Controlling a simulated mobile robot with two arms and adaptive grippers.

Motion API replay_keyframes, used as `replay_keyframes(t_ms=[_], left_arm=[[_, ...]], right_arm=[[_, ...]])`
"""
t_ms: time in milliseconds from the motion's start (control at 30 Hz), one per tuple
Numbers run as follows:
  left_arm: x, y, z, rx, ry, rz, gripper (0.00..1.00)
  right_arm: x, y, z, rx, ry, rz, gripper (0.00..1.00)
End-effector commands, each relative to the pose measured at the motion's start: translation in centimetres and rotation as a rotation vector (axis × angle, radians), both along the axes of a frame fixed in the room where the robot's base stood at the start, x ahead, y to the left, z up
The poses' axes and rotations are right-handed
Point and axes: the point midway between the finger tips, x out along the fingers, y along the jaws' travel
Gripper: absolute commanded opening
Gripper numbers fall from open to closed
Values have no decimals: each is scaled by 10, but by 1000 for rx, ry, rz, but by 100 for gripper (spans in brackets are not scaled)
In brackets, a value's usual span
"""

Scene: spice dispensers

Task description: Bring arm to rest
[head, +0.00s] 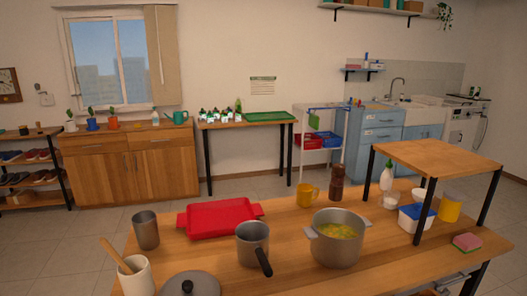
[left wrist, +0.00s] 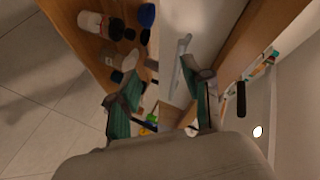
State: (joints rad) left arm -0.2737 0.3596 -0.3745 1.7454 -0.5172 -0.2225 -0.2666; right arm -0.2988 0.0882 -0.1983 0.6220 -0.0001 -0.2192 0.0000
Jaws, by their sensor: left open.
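My left gripper (left wrist: 160,105) shows in the left wrist view with its two green-padded fingers spread apart. No object is held between them. Neither of my grippers is in the head view, and my right gripper shows in neither view. Beyond the left finger is a wooden surface (left wrist: 68,15) with a white container (left wrist: 91,22), a blue item (left wrist: 147,14) and several dark round items. They look apart from the finger, though the distance is hard to judge.
In the head view, a wooden table (head: 300,240) holds a grey pot (head: 337,250), saucepan (head: 252,245), red tray (head: 219,219), brown shaker (head: 337,188) and yellow mug (head: 307,196). A raised wooden shelf (head: 435,160) stands at its right. Open tiled floor lies behind the table.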

Motion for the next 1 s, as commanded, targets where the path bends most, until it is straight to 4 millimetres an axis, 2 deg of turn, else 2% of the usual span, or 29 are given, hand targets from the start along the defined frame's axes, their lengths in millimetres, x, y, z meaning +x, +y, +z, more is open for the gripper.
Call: replay_keyframes(t_ms=[33, 167, 200, 267, 300, 367, 400, 467, 500, 600, 733, 800, 867, 1000], left_arm=[[-7, 9, -29, -19, 70, 38, 49], [-41, 35, -114, -99, 280, 172, 49], [-57, 42, -140, -125, 347, 219, 49], [-83, 53, -177, -163, 444, 292, 49], [-103, 58, -200, -188, 509, 342, 49], [-135, 66, -233, -226, 604, 420, 49], [-159, 69, -252, -251, 666, 474, 49], [-196, 73, -279, -284, 757, 555, 49], [-222, 74, -294, -306, 814, 610, 49], [-282, 74, -322, -349, 938, 734, 49], [-341, 71, -341, -384, 1051, 856, 49], [-361, 69, -345, -394, 1088, 896, 49], [-372, 68, -348, -400, 1106, 918, 49], [-380, 67, -349, -403, 1120, 935, 49]], right_arm=[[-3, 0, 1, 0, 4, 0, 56], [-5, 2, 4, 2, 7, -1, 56], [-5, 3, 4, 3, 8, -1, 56], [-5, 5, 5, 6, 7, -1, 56], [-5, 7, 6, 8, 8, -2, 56], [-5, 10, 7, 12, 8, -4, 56], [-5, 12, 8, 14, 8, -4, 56], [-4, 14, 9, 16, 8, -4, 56], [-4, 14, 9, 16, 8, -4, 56], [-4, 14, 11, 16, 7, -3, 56], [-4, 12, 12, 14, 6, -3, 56], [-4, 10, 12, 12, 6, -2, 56], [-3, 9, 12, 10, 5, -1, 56], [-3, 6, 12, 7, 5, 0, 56]])
